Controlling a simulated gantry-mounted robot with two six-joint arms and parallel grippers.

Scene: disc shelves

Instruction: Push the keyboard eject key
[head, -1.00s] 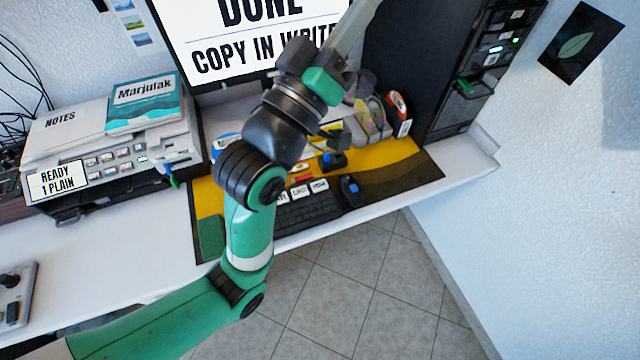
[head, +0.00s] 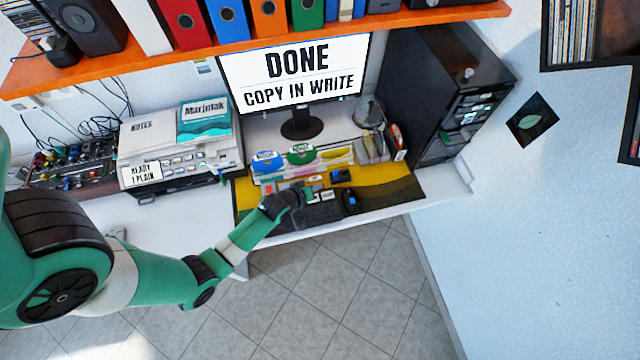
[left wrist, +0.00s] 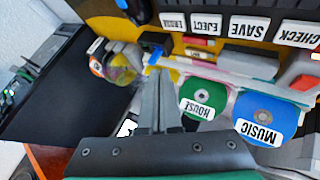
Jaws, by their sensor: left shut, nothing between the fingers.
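The black keyboard (head: 318,214) lies on the yellow and dark desk mat in the head view, partly hidden by my left gripper (head: 303,190). In the left wrist view its label keys show along the top, including the white EJECT key (left wrist: 207,24), with SAVE (left wrist: 249,28) and CHECK (left wrist: 298,36) to its right. My left gripper (left wrist: 158,75) is shut and empty. In that view its fingertips show below and left of the EJECT key. I cannot tell their height above the desk. My right gripper is not in view.
A dark mouse (head: 350,200) sits right of the keyboard. Blue (head: 267,160) and green (head: 300,154) discs stand behind it, near a small black-and-blue object (head: 341,175). The monitor (head: 299,75) reads "DONE COPY IN WRITE". A printer (head: 180,155) stands left; a dark tower (head: 440,95) stands right.

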